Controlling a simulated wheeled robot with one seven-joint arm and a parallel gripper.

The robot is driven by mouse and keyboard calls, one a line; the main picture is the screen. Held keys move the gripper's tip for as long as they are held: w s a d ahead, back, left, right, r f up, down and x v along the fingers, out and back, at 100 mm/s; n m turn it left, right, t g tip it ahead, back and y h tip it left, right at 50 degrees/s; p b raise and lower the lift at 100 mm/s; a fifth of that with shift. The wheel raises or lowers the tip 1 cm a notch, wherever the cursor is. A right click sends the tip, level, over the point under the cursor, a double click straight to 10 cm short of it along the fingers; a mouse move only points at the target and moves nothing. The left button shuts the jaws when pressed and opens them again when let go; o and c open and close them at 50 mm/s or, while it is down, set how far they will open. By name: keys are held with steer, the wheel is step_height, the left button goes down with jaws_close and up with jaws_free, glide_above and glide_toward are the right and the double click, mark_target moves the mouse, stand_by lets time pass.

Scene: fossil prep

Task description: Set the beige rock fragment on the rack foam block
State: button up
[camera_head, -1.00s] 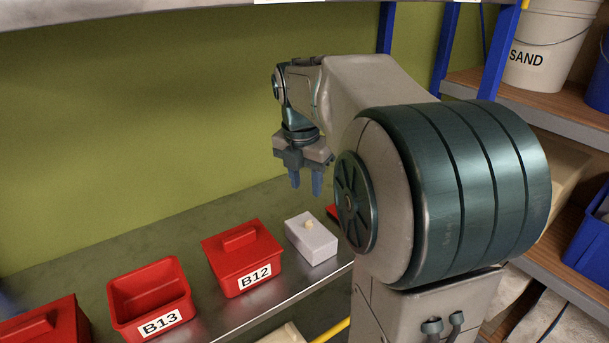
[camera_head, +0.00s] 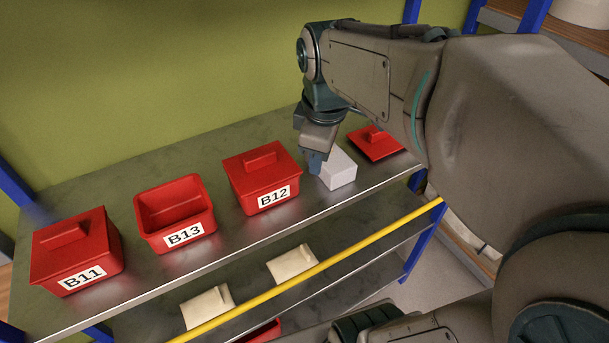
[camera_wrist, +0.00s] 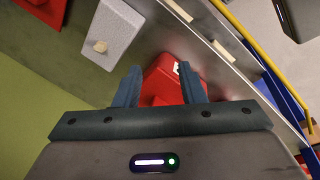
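The pale grey foam block (camera_head: 341,174) stands on the metal shelf, right of the red box B12. The small beige rock fragment (camera_wrist: 100,46) rests on top of the foam block (camera_wrist: 117,27) in the wrist view. In the head view my gripper hides the fragment. My gripper (camera_head: 315,163) points down and overlaps the block's left part in the head view. In the wrist view my gripper (camera_wrist: 159,84) is open and empty. Its fingers are apart from the block and fragment, with box B12 showing below and between them.
Lidded box B12 (camera_head: 263,180), open empty box B13 (camera_head: 172,208) and lidded box B11 (camera_head: 76,252) line the shelf (camera_head: 225,168). A loose red lid (camera_head: 375,144) lies right of the block. Beige packets (camera_head: 291,264) and a yellow bar (camera_head: 330,262) are below.

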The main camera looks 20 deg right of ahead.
steer(key=s+a+f+m+t, duration=0.1)
steer(key=s+a+f+m, duration=0.2)
steer(key=m, duration=0.7)
steer(key=shift+s+f+m, duration=0.3)
steer(key=shift+s+f, duration=0.95)
steer(key=shift+s, duration=0.95)
steer(key=shift+d, duration=0.1)
